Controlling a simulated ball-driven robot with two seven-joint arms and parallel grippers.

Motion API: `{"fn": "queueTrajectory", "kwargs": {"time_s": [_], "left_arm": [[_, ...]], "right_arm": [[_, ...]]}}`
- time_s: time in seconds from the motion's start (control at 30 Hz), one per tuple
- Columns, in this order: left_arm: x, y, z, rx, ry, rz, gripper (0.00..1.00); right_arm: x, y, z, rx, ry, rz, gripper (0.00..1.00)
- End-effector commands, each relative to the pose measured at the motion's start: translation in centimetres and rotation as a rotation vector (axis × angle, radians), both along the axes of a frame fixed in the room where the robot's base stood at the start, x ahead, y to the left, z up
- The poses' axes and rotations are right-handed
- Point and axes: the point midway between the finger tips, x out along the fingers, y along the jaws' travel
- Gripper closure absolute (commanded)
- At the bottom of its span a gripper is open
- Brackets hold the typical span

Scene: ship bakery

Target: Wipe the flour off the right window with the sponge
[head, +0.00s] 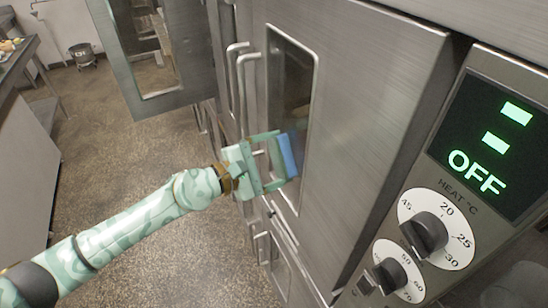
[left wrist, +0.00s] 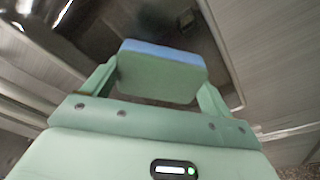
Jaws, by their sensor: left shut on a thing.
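My left gripper (head: 272,163) is shut on the sponge (head: 288,154), whose blue face points toward the oven door. In the left wrist view the sponge (left wrist: 160,72) sits between the two fingers, its blue side at the far edge and a green side facing me. The right window (head: 290,85) is a tall narrow pane in the closed steel door. The sponge is at the lower part of this window; I cannot tell whether it touches the glass. No clear flour shows on the visible pane. The right gripper is not in view.
A control panel (head: 465,140) reads OFF, with two dials (head: 428,233) below it. Vertical door handles (head: 241,95) stand just left of the window. Another windowed door (head: 125,70) stands open at the upper left.

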Motion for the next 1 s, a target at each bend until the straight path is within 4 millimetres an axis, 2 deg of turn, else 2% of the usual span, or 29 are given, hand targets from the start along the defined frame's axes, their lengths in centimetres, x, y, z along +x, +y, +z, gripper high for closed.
{"fn": "queueTrajectory", "kwargs": {"time_s": [0.03, 0.2, 0.43, 0.7, 1.0], "left_arm": [[-0.1, 0.0, -1.0, 0.002, 0.003, -0.001, 0.33], [-0.1, 0.1, -2.8, 0.002, 0.003, -0.001, 0.33], [-0.1, 0.1, -3.4, 0.001, 0.002, -0.001, 0.33], [0.0, -0.1, -6.2, 0.0, 0.003, -0.001, 0.33], [0.0, -0.1, -7.5, 0.002, 0.003, -0.001, 0.33]], "right_arm": [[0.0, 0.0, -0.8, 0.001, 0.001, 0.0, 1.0], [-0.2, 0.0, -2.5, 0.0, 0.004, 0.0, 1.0], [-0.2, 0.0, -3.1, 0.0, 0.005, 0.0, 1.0], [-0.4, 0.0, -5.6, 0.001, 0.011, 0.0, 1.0], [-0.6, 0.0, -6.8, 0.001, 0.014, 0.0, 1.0]]}}
